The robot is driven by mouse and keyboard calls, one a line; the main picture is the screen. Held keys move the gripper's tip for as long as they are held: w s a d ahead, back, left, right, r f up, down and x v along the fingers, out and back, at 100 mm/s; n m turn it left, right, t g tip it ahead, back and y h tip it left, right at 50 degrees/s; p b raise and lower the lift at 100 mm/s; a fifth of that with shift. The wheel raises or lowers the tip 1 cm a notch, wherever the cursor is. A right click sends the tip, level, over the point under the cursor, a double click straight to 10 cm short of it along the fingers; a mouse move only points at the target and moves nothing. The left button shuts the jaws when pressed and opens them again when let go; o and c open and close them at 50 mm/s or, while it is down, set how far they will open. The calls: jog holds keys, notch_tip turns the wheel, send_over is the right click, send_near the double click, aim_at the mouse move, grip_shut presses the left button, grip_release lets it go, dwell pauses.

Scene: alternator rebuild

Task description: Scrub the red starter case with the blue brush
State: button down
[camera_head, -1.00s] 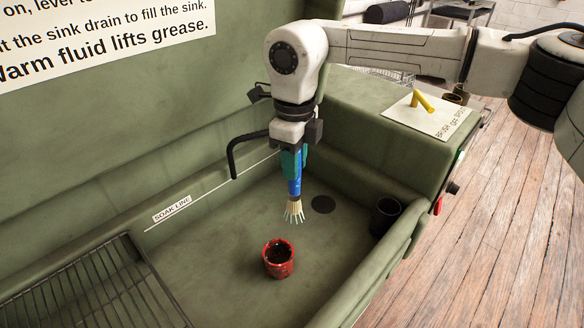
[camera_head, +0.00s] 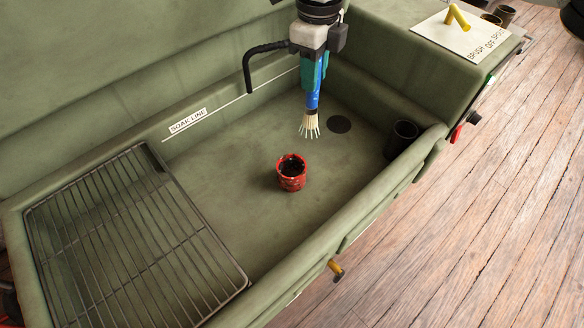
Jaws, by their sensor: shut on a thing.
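The red starter case (camera_head: 291,178) stands upright on the green sink floor, its open top facing up and its inside dark. It has dark smudges on its side. My gripper (camera_head: 314,66) is shut on the blue brush (camera_head: 313,98) and holds it bristles down. The pale splayed bristles (camera_head: 309,127) hang above the sink floor, behind and a little right of the case in the picture, apart from it. The gripper's fingers partly hide the brush handle.
A wire rack (camera_head: 132,240) covers the sink's left end. A black bent spout (camera_head: 262,60) is at the back wall. A yellow lever (camera_head: 458,16) tops the right ledge.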

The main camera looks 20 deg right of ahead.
aim_at(310, 119)
jog(key=shift+s+a, duration=0.95)
jog(key=shift+s, duration=0.25)
jog(key=shift+s+a, duration=0.9)
jog(key=shift+s, duration=0.25)
jog(key=shift+f, duration=0.1)
jog(key=shift+f+b, duration=1.4)
jog(key=shift+f, duration=0.5)
jog(key=shift+f+b, duration=0.4)
jog(key=shift+f, duration=0.2)
